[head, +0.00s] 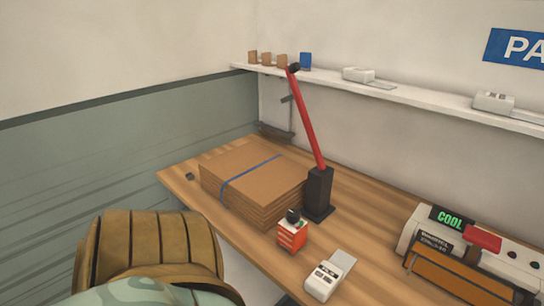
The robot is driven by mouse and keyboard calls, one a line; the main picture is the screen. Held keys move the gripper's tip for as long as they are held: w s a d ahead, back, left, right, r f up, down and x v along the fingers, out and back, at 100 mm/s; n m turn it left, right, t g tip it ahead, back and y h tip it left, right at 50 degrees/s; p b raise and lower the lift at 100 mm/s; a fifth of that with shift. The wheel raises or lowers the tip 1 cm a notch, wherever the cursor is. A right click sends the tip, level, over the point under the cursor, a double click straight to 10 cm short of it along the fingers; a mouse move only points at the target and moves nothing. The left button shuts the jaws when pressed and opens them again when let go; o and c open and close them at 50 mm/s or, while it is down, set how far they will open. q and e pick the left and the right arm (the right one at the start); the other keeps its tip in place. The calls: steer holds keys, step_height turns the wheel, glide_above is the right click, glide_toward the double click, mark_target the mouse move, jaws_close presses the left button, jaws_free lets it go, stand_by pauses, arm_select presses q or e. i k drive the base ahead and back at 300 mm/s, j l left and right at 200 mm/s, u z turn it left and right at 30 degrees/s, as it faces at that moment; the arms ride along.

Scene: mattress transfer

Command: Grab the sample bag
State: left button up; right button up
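I cannot make out anything that is clearly a sample bag. A brown, ribbed, padded object (150,240) stands at the bottom left, in front of the bench. A pale green patterned surface (145,293) lies against its lower front and is cut off by the picture's bottom edge. I cannot tell what these two are. Neither of my grippers shows in the head view.
A wooden bench (352,222) holds a strapped cardboard stack (262,180), a red lever on a black stand (318,195), a small red box (291,236), a white handheld device (327,277) and a machine marked COOL (424,232). A wall shelf (420,96) runs above.

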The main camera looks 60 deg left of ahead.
mark_target(321, 283)
steer(key=u, duration=1.5)
